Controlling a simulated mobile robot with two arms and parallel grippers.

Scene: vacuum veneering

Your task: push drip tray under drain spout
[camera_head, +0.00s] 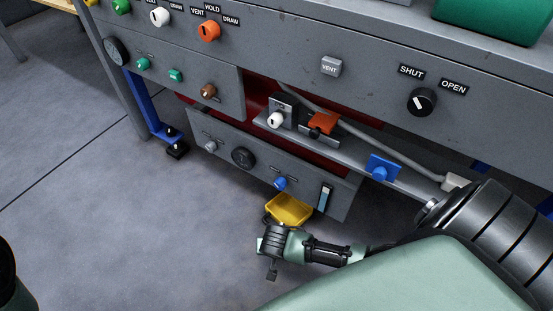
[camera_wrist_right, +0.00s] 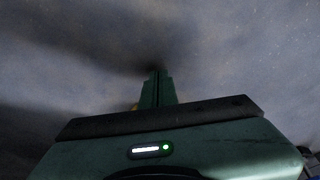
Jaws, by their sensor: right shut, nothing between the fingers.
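The drip tray (camera_head: 289,210) is yellow and sits low by the lower front edge of the grey lower panel, below its blue knob (camera_head: 281,183). I cannot make out a drain spout; it may be hidden by the panel. My right gripper (camera_head: 271,271) points down just in front of the tray, on the near side. Whether it touches the tray I cannot tell. In the right wrist view its green fingers (camera_wrist_right: 157,88) are together and hold nothing. A faint yellowish patch shows beside them. My left gripper is out of view.
The lower panel (camera_head: 225,158) with knobs and a gauge overhangs the floor behind the tray. A bench front (camera_head: 290,50) with labelled knobs rises above. A blue leg (camera_head: 148,105) stands at the left. The grey floor (camera_head: 130,235) is clear at left and front.

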